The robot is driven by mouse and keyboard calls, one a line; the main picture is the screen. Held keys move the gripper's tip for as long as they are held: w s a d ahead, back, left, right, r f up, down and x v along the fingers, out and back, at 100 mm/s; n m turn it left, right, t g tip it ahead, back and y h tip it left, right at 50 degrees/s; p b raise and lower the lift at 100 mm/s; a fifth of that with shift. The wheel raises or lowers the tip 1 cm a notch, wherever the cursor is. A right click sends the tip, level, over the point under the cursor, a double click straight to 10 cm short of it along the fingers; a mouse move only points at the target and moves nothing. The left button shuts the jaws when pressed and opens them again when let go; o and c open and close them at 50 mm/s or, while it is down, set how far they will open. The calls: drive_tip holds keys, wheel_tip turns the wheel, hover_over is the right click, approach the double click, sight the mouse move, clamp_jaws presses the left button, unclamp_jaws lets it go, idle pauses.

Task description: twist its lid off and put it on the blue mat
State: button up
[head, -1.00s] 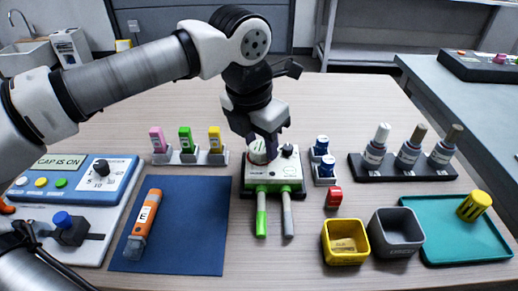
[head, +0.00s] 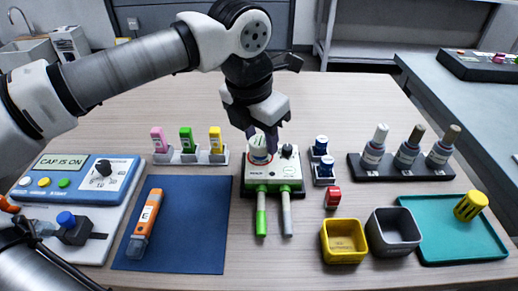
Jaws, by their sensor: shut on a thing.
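A white, round-topped lidded thing (head: 258,148) stands on the pale green-and-white device (head: 272,176) in the middle of the table, with a red ring showing around it. My gripper (head: 262,142) points down from above and is shut on its white lid. The fingers hide part of the lid, and I cannot tell whether it is still seated. The blue mat (head: 195,252) lies to the left of the device. An orange tool marked E (head: 143,225) lies on the mat's left part, and its right part is bare.
A panel at left (head: 75,178) reads "CAP IS ON". Pink, green and yellow blocks (head: 188,145) stand behind the mat. Blue-capped vials (head: 322,158) and a red block (head: 333,197) are right of the device. Yellow (head: 344,255) and grey (head: 394,243) bins stand front right.

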sight(260, 141)
drive_tip(key=shift+r, duration=0.3)
idle(0.4)
drive_tip(key=shift+r+p, duration=1.1)
drive_tip(key=shift+r, duration=0.35)
